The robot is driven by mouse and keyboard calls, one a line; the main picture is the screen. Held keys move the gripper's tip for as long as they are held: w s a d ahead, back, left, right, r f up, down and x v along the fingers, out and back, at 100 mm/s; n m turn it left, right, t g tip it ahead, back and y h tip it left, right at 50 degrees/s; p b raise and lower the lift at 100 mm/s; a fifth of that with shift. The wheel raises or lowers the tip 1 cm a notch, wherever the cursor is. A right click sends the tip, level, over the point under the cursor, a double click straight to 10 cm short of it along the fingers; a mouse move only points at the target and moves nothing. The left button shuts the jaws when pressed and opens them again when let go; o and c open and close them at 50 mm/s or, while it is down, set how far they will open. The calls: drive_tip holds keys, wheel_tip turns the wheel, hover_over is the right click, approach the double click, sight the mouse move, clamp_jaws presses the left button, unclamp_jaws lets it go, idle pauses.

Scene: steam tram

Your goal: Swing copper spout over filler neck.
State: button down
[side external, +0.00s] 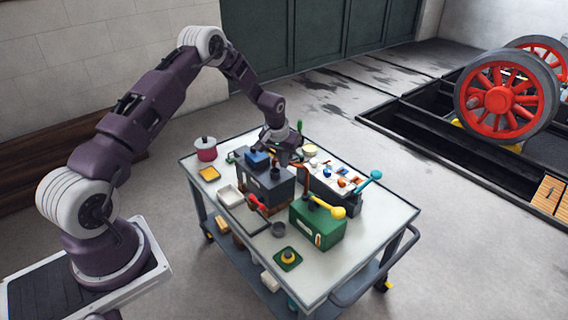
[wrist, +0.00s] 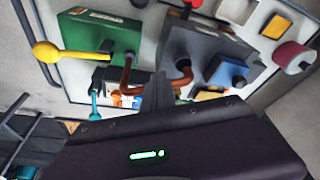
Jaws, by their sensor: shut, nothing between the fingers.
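The copper spout (wrist: 126,76) is a bent tube in the wrist view, and its middle is hidden behind my gripper's fingers. Its right end (wrist: 183,77) lies by a dark round fitting, perhaps the filler neck, on the dark grey box (wrist: 210,45). I cannot tell whether the spout is over that opening. In the side view a small part of the spout (side external: 299,171) shows beside the grey box (side external: 265,190). My gripper (wrist: 159,85) is shut and empty, pointing down at the spout; contact is unclear. In the side view my gripper (side external: 287,160) is partly hidden.
A green box (side external: 318,225) with a yellow-knobbed lever (side external: 338,212) stands in front. A teal-knobbed lever (side external: 375,175) rises to the right. A blue block (side external: 258,159) tops the grey box. A red pot (side external: 206,150) stands back left. The cart's right front tabletop (side external: 375,228) is clear.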

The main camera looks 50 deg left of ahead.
drive_tip(key=shift+w+a, duration=0.3)
idle(0.5)
drive_tip(key=shift+r, duration=0.1)
drive_tip(key=s+d+r, duration=0.3)
drive_tip(key=s+r, duration=0.3)
drive_tip(key=r, duration=0.4)
drive_tip(key=shift+s, duration=0.35)
drive_tip(key=shift+r, duration=0.1)
